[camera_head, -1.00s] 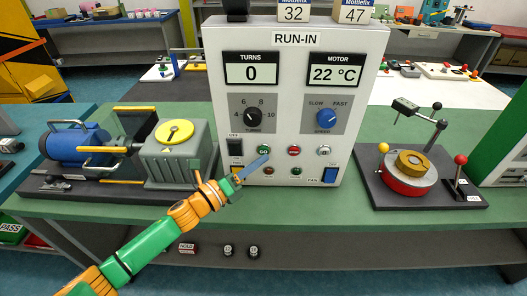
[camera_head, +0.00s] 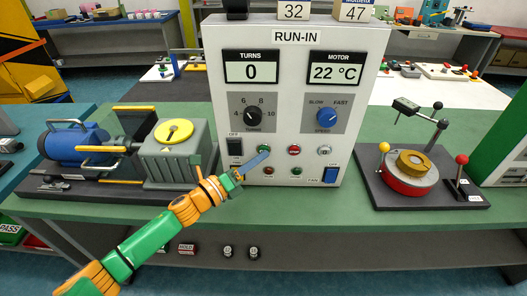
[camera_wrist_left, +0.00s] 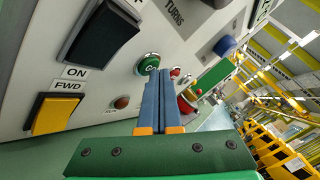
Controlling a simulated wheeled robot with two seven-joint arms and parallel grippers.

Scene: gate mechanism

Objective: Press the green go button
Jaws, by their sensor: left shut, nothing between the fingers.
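The green go button (camera_head: 262,149) is on the front of the white run-in panel (camera_head: 295,32), in the lower row on the left. It also shows in the left wrist view (camera_wrist_left: 148,63), round with white lettering. My left gripper (camera_head: 267,153) is shut and empty, its blue fingers pressed together. The fingertips (camera_wrist_left: 159,73) are right at the button and cover part of it; I cannot tell if they touch it. The turns display reads 0 and the motor display 22 °C. My right gripper is not in view.
Beside the go button are a red button (camera_head: 294,150), a white button (camera_head: 324,151) and a black rocker switch (camera_head: 235,147). A blue motor with a gearbox (camera_head: 175,160) stands left of the panel. A red round fixture (camera_head: 408,178) stands right of it.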

